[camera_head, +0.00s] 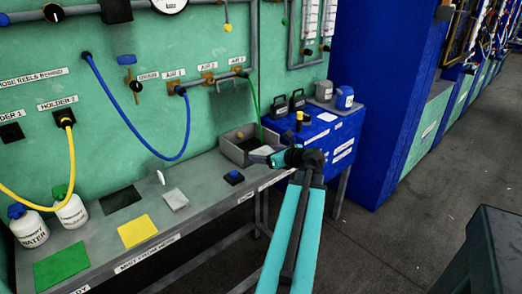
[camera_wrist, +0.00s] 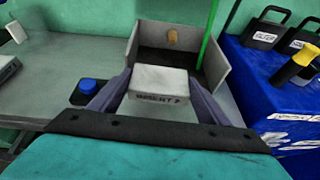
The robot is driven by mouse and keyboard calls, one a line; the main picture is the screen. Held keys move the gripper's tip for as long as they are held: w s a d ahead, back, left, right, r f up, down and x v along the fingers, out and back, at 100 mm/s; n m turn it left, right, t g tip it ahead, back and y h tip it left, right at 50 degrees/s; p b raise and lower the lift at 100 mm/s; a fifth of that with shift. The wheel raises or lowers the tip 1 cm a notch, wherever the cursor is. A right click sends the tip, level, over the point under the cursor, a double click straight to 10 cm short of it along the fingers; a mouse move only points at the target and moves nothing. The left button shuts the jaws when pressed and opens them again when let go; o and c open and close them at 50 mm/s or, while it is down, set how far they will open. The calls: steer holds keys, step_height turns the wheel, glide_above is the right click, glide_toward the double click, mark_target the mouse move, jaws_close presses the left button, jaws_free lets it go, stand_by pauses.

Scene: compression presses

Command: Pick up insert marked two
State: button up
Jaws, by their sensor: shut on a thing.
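The insert marked two (camera_wrist: 160,79) is a pale grey block with "INSERT 2" lettered on its near face. It sits between the two fingers of my gripper (camera_wrist: 158,98) in the wrist view, and the gripper is shut on it. In the head view my gripper (camera_head: 276,157) is above the right end of the bench, by the grey open bin (camera_head: 227,153). The insert shows there only as a small pale shape (camera_head: 262,150) at the gripper's tip. The block appears held above the bench, in front of the bin.
A blue-topped button box (camera_head: 234,177) is on the bench near the bin. A blue cabinet (camera_head: 318,146) with black-handled containers stands right. A pale grey block (camera_head: 175,199) lies left.

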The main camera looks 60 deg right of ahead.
steer(key=shift+s+a+r, duration=0.15)
steer(key=shift+s+a, duration=0.45)
steer(key=shift+s, duration=0.2)
steer(key=shift+s+a+r, duration=0.1)
steer(key=shift+s+a, duration=0.45)
steer(key=shift+s, duration=0.2)
